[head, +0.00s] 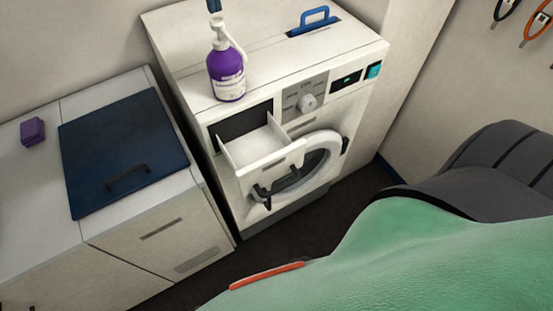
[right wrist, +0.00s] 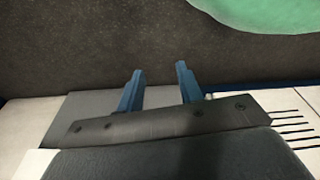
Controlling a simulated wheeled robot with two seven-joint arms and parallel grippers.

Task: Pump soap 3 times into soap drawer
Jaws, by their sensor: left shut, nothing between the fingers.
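A purple soap bottle (head: 227,77) with a white pump head and a pale label stands upright on the washing machine's top (head: 265,50), near its front edge. The white soap drawer (head: 258,147) is pulled out of the machine's front, below and slightly right of the bottle. Its visible inside looks empty. The blue fingertip of my left gripper (head: 214,6) shows at the top edge, shut, just over the pump head; I cannot tell whether they touch. My right gripper (right wrist: 158,75) has its two blue fingers apart with nothing between them, away from the machine.
A white cabinet with a dark blue lid (head: 122,150) stands left of the machine, with a purple block (head: 33,131) on it. A blue handle (head: 314,21) is on the machine's top. A green-covered surface (head: 420,260) fills the lower right. Dark floor lies between.

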